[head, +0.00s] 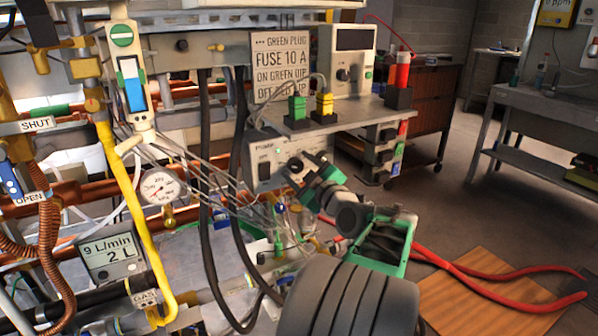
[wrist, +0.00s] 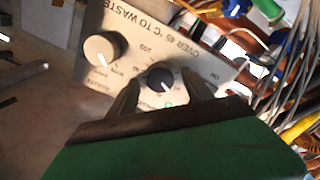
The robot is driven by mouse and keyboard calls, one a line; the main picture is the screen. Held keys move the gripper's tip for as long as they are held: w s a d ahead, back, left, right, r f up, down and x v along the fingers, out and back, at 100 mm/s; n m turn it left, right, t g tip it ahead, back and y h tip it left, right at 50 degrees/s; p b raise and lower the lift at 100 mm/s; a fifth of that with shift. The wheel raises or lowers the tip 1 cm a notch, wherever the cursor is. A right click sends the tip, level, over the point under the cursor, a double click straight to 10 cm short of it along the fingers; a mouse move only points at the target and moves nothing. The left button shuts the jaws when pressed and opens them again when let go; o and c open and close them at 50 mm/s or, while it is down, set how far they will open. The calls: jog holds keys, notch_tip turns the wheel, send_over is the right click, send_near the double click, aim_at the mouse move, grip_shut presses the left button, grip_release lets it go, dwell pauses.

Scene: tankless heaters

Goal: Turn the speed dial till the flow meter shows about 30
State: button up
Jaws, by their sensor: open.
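The flow meter (head: 108,255) at lower left in the head view reads 9 L/min, with 2 L below. The pump box (head: 264,170) sits under the shelf, with a switch and a small green light on its front. In the wrist view its panel appears upside down, with a dark dial (wrist: 160,77) and a larger cream knob (wrist: 102,47). The dial lettering is too blurred to read fully. My gripper (head: 303,165) is at the box front; in the wrist view its open fingers (wrist: 161,95) stand on either side of the dark dial. I cannot tell whether they touch it.
A shelf (head: 350,112) above my gripper holds green (head: 297,108) and yellow (head: 324,104) plugs and a meter unit (head: 345,60). Black cables and thin wires hang left of the box.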

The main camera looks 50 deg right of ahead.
jog(key=shift+w, duration=0.2)
jog(key=shift+c, duration=0.6)
grip_shut()
